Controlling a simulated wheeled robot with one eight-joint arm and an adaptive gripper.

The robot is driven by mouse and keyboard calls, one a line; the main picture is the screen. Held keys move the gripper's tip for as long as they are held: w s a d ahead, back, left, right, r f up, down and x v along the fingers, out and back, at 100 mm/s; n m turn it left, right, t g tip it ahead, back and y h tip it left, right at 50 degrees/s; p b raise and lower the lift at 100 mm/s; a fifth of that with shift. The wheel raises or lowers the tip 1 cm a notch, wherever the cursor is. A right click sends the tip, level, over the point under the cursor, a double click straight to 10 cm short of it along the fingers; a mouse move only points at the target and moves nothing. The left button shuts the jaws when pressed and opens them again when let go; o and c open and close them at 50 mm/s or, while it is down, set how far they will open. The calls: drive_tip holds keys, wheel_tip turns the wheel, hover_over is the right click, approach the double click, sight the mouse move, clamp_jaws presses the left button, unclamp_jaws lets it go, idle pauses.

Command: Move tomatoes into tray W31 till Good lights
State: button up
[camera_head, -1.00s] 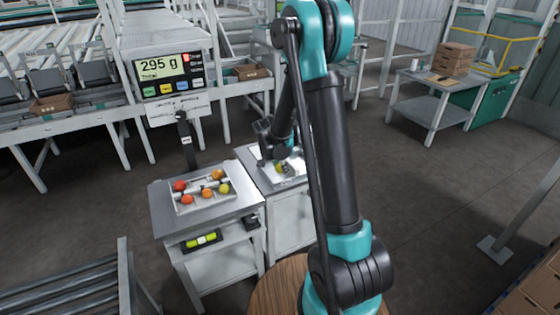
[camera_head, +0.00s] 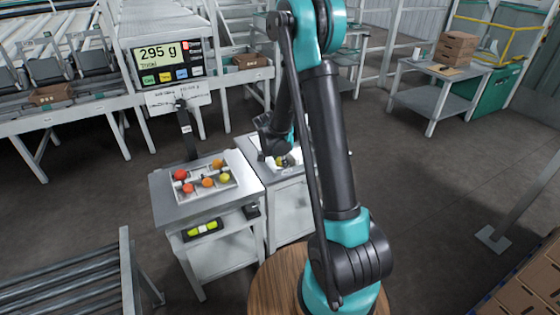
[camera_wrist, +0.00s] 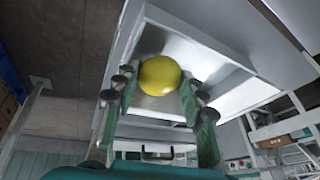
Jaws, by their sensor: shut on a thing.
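My gripper (camera_wrist: 159,98) is shut on a yellow tomato (camera_wrist: 160,76), with its fingers on either side. The wrist view shows a white-walled tray (camera_wrist: 205,52) behind the tomato. In the camera_head view my gripper (camera_head: 281,156) is low over the right-hand table, where the arm partly hides the tray. The left table holds a white divided tray (camera_head: 205,197) with several red, orange and yellow tomatoes (camera_head: 225,177). The scale display (camera_head: 162,56) behind it reads 295 g. I cannot read W31 on either tray, and no lit Good lamp is clear.
The left table (camera_head: 170,205) and right table (camera_head: 258,168) stand side by side. A dark post (camera_head: 186,135) rises behind the left tray. A green and yellow item (camera_head: 203,229) lies on the lower shelf. Conveyors stand behind.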

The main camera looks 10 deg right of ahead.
drive_tip(key=shift+f, duration=0.1)
idle(0.3)
drive_tip(key=o, duration=0.9)
drive_tip(key=c, duration=0.3)
drive_tip(key=shift+c, duration=0.2)
drive_tip(key=shift+r, duration=3.5)
